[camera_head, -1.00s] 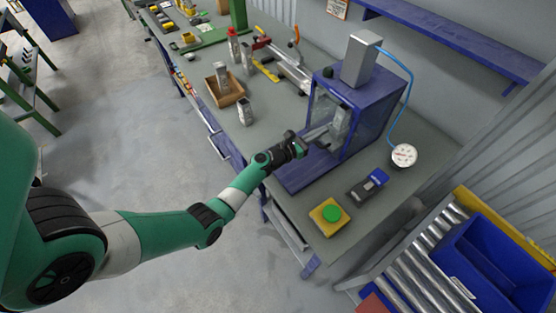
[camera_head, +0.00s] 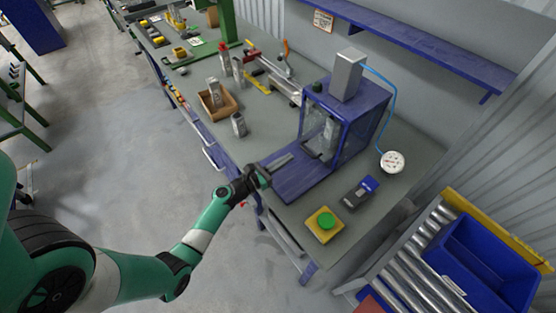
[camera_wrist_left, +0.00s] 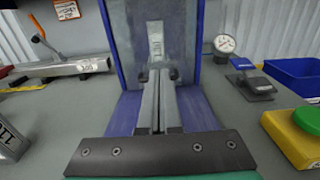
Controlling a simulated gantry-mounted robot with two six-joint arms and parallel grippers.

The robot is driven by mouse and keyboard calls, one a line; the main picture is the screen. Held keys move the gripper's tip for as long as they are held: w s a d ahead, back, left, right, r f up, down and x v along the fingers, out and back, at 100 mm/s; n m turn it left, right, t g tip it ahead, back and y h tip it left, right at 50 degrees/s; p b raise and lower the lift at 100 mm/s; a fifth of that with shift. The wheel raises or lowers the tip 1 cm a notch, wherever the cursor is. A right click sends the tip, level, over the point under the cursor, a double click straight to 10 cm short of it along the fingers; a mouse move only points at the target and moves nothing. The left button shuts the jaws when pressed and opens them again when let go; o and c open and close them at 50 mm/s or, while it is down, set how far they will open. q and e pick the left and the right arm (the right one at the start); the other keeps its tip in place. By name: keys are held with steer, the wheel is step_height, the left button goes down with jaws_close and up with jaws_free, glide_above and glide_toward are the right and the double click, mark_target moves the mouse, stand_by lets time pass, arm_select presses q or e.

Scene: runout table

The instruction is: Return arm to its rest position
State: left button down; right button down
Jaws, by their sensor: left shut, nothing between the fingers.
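My green left arm reaches in from the lower left in the head view. Its left gripper (camera_head: 281,162) is shut and empty, just in front of the blue press (camera_head: 374,115) and above the front of its base. In the left wrist view the two fingers (camera_wrist_left: 159,95) lie together and point into the press. A grey metal part (camera_wrist_left: 155,42) stands inside the press, beyond the fingertips and apart from them. My right gripper is not in view.
A wooden box (camera_head: 216,104) with metal parts and a loose metal block (camera_head: 239,125) stand left of the press. A yellow box with green button (camera_head: 324,224), a gauge (camera_head: 392,162) and a blue bin (camera_head: 484,262) are to the right.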

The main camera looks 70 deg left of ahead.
arm_select(q)
steer(key=shift+v, duration=1.25)
